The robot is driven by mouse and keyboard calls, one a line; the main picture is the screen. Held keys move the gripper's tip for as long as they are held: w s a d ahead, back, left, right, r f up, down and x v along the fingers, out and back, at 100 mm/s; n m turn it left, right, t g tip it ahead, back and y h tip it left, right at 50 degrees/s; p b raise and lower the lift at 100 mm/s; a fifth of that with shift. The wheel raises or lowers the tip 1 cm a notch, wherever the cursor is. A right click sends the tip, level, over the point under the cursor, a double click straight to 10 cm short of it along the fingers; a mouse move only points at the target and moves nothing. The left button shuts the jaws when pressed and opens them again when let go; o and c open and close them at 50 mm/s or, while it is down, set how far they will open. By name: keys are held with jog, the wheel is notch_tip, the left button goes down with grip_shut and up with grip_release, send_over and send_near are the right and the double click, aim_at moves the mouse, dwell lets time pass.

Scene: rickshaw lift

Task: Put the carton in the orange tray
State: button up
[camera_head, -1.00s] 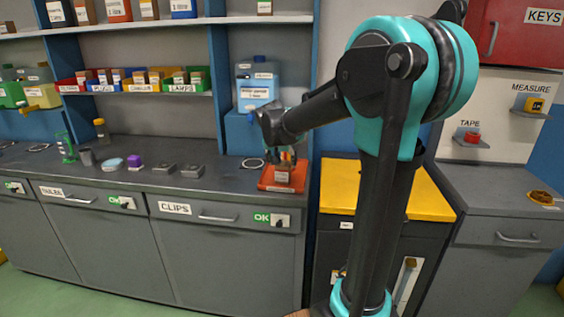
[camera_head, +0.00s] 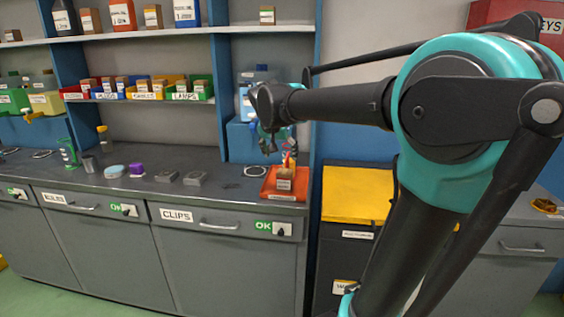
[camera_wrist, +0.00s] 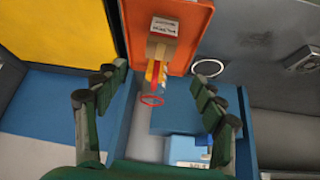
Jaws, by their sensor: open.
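The orange tray (camera_head: 270,190) lies on the grey counter at its right end, and it also shows at the top of the wrist view (camera_wrist: 190,52). A small brown carton (camera_head: 284,184) with a white label stands inside it, also seen in the wrist view (camera_wrist: 168,28). Red and yellow pieces show at the carton's back; what they are is unclear. My gripper (camera_head: 274,146) is open and empty above and behind the tray. In the wrist view its spread green fingers (camera_wrist: 160,82) stand clear of the carton.
A blue container (camera_head: 245,100) stands on a blue block (camera_head: 240,142) close behind my gripper. A white ring (camera_head: 255,171) lies left of the tray. Several small items, including a purple one (camera_head: 136,169), lie farther left. A yellow-topped cabinet (camera_head: 355,195) is at the right.

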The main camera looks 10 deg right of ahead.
jog(key=s+d+f+n+g+y, duration=0.1)
jog(key=s+d+f+n, duration=0.1)
jog(key=s+f, duration=1)
jog(key=s+d+f+n+y, duration=0.1)
jog(key=s+d+f, duration=0.3)
jog(key=s+f, duration=0.8)
notch_tip(320, 180, down, 2)
jog(key=shift+s+n+g+y, duration=0.3)
jog(key=shift+s+n+g, duration=0.1)
jog(key=shift+n, duration=0.4)
